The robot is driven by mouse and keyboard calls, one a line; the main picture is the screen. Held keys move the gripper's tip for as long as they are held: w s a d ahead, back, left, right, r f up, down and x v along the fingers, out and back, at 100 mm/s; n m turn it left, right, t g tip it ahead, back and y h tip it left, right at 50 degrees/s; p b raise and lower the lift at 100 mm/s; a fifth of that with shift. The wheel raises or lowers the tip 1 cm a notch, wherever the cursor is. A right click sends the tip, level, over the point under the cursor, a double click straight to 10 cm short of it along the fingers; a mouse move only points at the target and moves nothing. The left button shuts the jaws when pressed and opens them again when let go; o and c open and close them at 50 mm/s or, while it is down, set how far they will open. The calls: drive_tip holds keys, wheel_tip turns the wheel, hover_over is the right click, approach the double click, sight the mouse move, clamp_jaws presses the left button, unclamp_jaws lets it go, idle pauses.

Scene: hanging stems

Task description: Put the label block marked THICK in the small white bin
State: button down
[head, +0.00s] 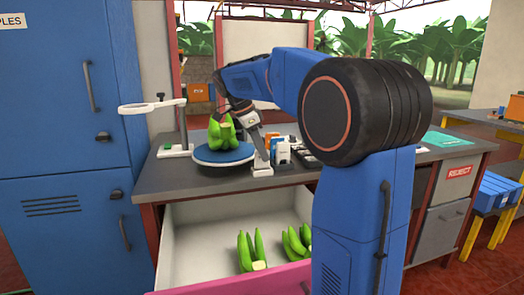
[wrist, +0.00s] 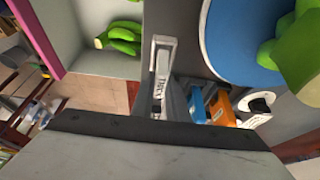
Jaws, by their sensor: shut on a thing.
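The white label block marked THICK (wrist: 162,58) shows in the wrist view, with its dark lettering facing the camera. My gripper (wrist: 162,98) is shut on it. In the head view my gripper (head: 261,158) points down at the front of the grey workbench, and the white block (head: 261,171) shows at its fingertips. The block is at bench level, close to the front edge; I cannot tell whether it touches the top. I cannot make out the small white bin for certain in either view.
A blue round turntable (head: 222,156) bearing green bananas (head: 222,132) stands left of my gripper. Blue and orange items (wrist: 219,104) are close beside the block. Below the bench, an open drawer (head: 190,240) with a pink front holds more bananas. A magnifier stand (head: 174,150) is farther left.

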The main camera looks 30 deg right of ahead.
drive_tip(key=shift+f, duration=0.9)
drive_tip(key=c, duration=1.7)
unclamp_jaws()
drive_tip(key=shift+o, duration=0.2)
drive_tip(key=v, duration=1.7)
drive_tip(key=shift+a, duration=0.15)
drive_tip(key=shift+w+r, duration=0.1)
